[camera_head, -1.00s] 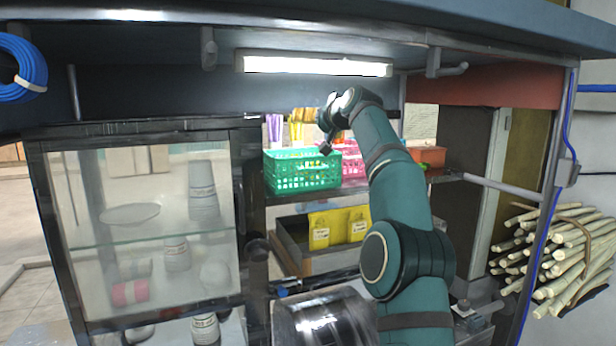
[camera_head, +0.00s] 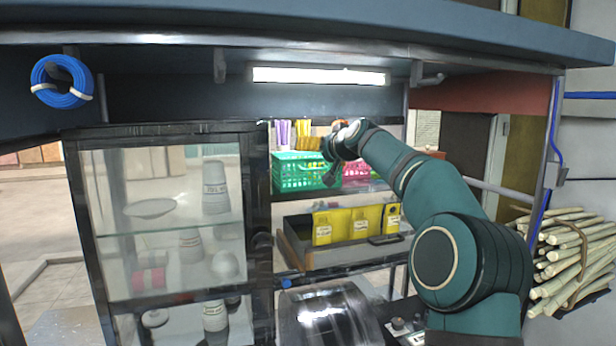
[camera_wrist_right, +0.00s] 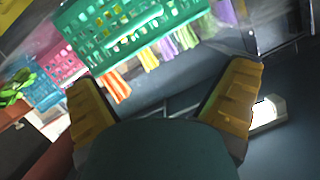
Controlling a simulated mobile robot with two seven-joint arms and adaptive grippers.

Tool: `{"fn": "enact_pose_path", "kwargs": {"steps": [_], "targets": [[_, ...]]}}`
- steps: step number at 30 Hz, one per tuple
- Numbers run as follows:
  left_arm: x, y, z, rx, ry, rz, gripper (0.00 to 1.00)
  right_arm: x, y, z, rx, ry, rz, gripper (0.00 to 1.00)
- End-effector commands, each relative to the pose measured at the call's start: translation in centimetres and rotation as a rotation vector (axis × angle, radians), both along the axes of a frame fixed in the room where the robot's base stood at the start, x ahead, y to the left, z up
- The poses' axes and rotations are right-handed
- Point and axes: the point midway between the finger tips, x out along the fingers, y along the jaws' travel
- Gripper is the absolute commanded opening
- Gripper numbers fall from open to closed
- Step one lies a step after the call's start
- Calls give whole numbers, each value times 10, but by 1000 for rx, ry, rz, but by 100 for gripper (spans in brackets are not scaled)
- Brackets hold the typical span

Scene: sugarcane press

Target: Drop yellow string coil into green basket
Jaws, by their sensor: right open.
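The green basket (camera_head: 298,178) stands on a shelf of the cart at the centre of the head view. Its slatted side also shows at the top of the right wrist view (camera_wrist_right: 120,32). My left gripper is out of view.
A pink basket (camera_head: 356,174) stands right of the green one, partly behind my gripper. Yellow packets (camera_head: 357,222) sit in a tray below. A glass cabinet (camera_head: 165,230) is at left, a blue coil (camera_head: 61,82) hangs above it, and cane (camera_head: 575,262) lies at right.

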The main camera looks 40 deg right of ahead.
Motion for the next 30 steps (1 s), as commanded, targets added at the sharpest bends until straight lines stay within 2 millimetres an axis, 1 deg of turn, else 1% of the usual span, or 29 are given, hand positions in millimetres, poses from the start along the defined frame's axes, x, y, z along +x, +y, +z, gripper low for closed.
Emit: {"fn": "enact_pose_path", "kwargs": {"steps": [14, 30], "targets": [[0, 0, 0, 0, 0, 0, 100, -7, 46, -55, 12, -2, 26, 100], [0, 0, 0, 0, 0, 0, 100, -18, 113, -125, 3, 11, 48, 100]]}}
